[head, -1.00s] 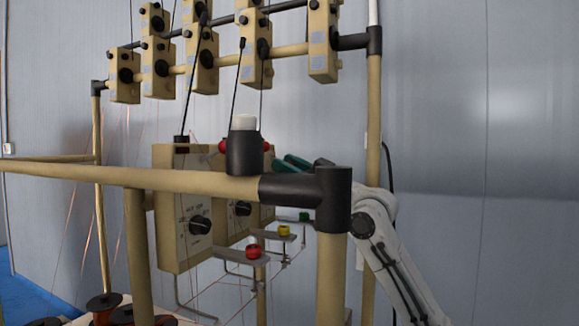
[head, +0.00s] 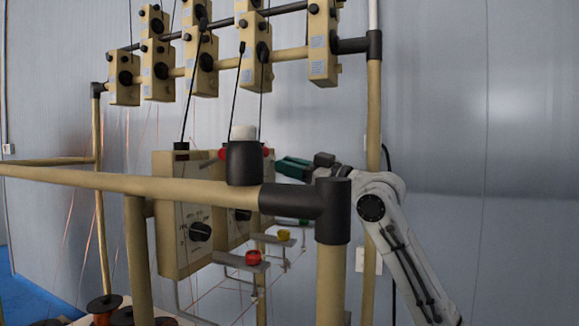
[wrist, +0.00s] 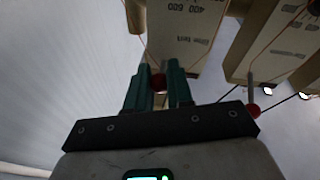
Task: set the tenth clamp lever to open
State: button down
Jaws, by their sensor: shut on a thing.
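My gripper (head: 283,165) has green fingers and is behind the front rail, at the right end of the row of beige winder boxes. In the head view, a red knob (head: 267,152) shows close to the fingertips, partly behind the white-capped black post.
A tan rail with a black elbow joint (head: 333,210) crosses in front of my arm. Another red knob (wrist: 253,108) hangs to the right in the wrist view. Red (head: 253,257) and yellow (head: 284,235) parts sit on brackets below. The grey wall side is clear.

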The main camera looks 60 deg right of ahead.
aim_at(272, 160)
notch_tip(272, 160, up, 2)
jog(key=g+p, duration=0.2)
jog(key=p, duration=0.1)
jog(key=shift+r+g, duration=0.1)
jog(key=shift+g, duration=0.2)
jog(key=g+p, duration=0.1)
jog(key=p, duration=0.1)
jog(key=r+g+p, duration=0.1)
jog(key=shift+n+g+p, duration=0.3)
jog(key=shift+p, duration=0.05)
jog(key=g+p, duration=0.1)
jog(key=p, duration=0.1)
jog(key=g+p, duration=0.1)
jog(key=shift+w+r+g+h+p, duration=0.2)
jog(key=shift+r+g+h+p, duration=0.1)
jog(key=shift+p, duration=0.05)
jog(key=c, duration=1.1)
grip_release()
jog(key=shift+o, duration=0.2)
jog(key=shift+f, duration=0.1)
jog(key=b+v, duration=0.2)
jog(key=v, duration=0.8)
jog(key=shift+s+r, duration=0.25)
jog(key=shift+r, duration=0.1)
